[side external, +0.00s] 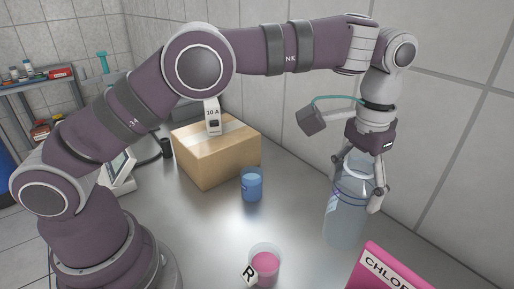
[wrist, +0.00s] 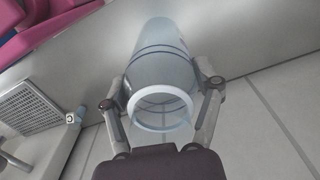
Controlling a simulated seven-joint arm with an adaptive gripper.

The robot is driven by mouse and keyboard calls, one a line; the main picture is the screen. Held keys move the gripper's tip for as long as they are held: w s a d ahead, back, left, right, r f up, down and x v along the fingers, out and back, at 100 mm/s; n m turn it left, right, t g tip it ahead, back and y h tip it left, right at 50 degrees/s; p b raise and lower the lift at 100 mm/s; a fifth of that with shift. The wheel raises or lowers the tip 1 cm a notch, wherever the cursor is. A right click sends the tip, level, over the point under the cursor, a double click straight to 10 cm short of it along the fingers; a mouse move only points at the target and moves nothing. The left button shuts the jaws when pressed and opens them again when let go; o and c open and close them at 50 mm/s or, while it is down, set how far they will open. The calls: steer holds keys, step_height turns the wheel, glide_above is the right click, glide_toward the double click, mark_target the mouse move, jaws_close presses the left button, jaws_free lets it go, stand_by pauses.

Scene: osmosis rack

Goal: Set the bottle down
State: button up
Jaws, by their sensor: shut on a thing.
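A clear, pale-blue bottle (side external: 345,218) stands nearly upright at the right of the side external view, near the tiled wall. My gripper (side external: 362,190) is above it with its fingers around the bottle's upper part, shut on it. In the wrist view the bottle (wrist: 160,62) lies between the two fingers of my gripper (wrist: 164,104), with its round, light-rimmed mouth towards the camera. I cannot tell whether the bottle's base touches the table.
A cardboard box (side external: 215,155) stands at the back of the grey table (side external: 205,235). A blue beaker (side external: 252,185) and a beaker of pink liquid (side external: 265,262) stand left of the bottle. A pink box (side external: 385,272) is at the front right.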

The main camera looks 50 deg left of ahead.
mark_target(345, 216)
step_height(345, 216, down, 6)
steer(key=shift+f, duration=0.1)
steer(key=shift+f, duration=0.1)
steer(key=o, duration=0.9)
steer(key=shift+c, duration=0.2)
